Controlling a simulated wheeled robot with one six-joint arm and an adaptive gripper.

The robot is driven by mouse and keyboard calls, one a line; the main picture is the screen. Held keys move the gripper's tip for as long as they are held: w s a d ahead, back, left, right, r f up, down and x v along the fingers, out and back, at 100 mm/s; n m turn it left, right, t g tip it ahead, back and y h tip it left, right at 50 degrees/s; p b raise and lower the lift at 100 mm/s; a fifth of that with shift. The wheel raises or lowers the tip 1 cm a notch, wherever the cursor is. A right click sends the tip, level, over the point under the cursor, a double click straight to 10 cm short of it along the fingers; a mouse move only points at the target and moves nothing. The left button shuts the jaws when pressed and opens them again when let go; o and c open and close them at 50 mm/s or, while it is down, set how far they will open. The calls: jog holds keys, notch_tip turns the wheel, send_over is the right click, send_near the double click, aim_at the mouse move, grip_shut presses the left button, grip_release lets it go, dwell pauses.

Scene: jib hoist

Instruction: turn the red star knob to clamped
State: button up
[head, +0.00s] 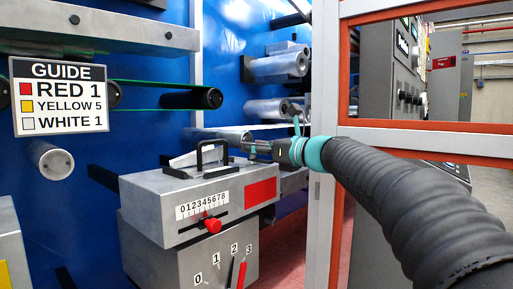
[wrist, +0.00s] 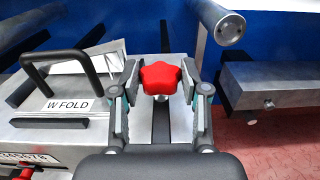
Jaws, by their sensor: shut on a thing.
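The red star knob (wrist: 161,78) shows in the wrist view, on top of a grey metal block beside the plate marked W FOLD. My gripper (wrist: 163,84) has one finger on each side of the knob and is shut on it. In the head view my gripper (head: 252,147) reaches in from the right, over the far right part of the metal block. The knob cannot be made out there. No clamped marking is readable near the knob.
A black handle (wrist: 62,72) rises left of the knob. The metal block (head: 150,200) carries a 0 to 8 scale with a red pointer knob (head: 212,225). A roller (wrist: 228,27) sticks out beyond my gripper. An orange-edged frame (head: 420,135) stands right of the machine.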

jog(key=shift+t, duration=0.3)
jog(key=m+t+h, duration=0.3)
jog(key=h, duration=0.1)
jog(key=shift+s+a+m, duration=0.2)
jog(key=shift+a+m, duration=0.05)
jog(key=shift+m, duration=0.05)
jog(key=shift+a+m+t+h+p, duration=0.15)
jog(key=shift+m+t+h, duration=0.65)
jog(key=shift+h, duration=0.5)
jog(key=shift+d+m+t+h+p, duration=0.15)
jog(key=shift+m+t+h, duration=0.45)
jog(key=shift+m+h, duration=0.55)
jog(key=shift+h, duration=0.45)
jog(key=o, duration=1.2)
jog(key=shift+c, duration=0.2)
jog(key=v, duration=1.2)
